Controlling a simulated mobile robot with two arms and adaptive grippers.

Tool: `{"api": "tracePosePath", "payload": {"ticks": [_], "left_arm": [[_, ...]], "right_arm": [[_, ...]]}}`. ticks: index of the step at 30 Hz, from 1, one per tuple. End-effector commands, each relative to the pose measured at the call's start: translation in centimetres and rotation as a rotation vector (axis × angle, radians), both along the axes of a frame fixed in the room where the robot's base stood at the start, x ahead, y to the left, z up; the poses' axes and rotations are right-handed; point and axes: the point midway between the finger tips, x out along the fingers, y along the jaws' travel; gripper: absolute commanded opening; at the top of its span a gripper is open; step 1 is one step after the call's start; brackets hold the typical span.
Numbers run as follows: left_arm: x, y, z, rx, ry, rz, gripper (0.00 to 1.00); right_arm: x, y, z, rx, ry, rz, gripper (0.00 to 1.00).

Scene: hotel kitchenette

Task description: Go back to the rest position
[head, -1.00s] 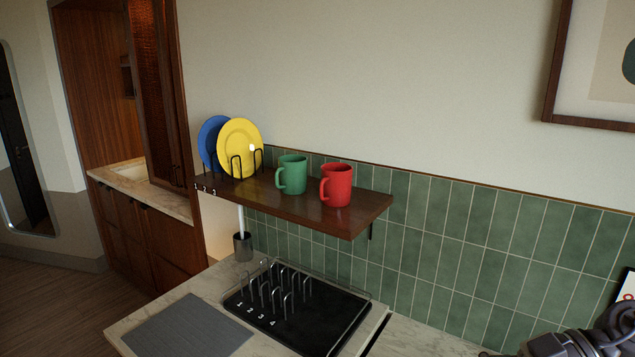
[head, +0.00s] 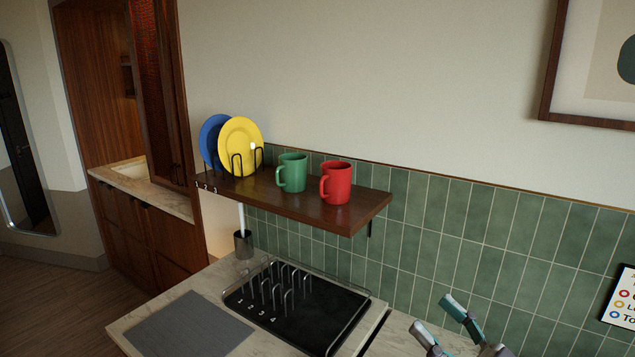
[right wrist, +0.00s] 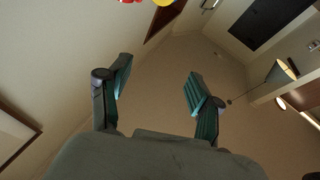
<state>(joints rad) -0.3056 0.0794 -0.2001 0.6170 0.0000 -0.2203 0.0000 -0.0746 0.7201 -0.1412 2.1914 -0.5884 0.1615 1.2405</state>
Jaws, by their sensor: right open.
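My right gripper (head: 440,318) shows at the bottom right of the head view, over the counter and in front of the green tiles. Its two fingers are apart with nothing between them. In the right wrist view the fingers (right wrist: 155,88) are also spread and empty, with wall and ceiling beyond. My left gripper is in neither view.
A wooden shelf (head: 345,217) holds a blue plate (head: 207,139), a yellow plate (head: 241,142), a green mug (head: 292,172) and a red mug (head: 336,182). Below are an empty black drying rack (head: 310,330) and a grey mat (head: 188,334). A sign (head: 622,304) is at the right.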

Motion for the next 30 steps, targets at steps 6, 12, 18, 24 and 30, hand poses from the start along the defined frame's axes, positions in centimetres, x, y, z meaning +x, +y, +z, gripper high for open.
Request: {"api": "tracePosePath", "payload": {"ticks": [6,12,18,24,30], "left_arm": [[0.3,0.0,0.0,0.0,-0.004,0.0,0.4],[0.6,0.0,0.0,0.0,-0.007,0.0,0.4],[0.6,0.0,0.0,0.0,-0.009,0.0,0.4],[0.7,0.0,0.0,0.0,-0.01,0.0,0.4],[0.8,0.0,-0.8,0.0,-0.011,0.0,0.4]], "right_arm": [[0.1,-5.7,-10.1,0.021,0.382,-0.549,0.64],[-7.0,-6.8,-21.5,-0.192,0.893,-0.736,0.64],[-14.0,-5.2,-27.0,-0.37,1.216,-0.682,0.64],[-20.0,-3.2,-29.5,-0.506,1.441,-0.56,0.64],[-21.9,-2.2,-34.0,-0.574,1.54,-0.484,0.64]]}}
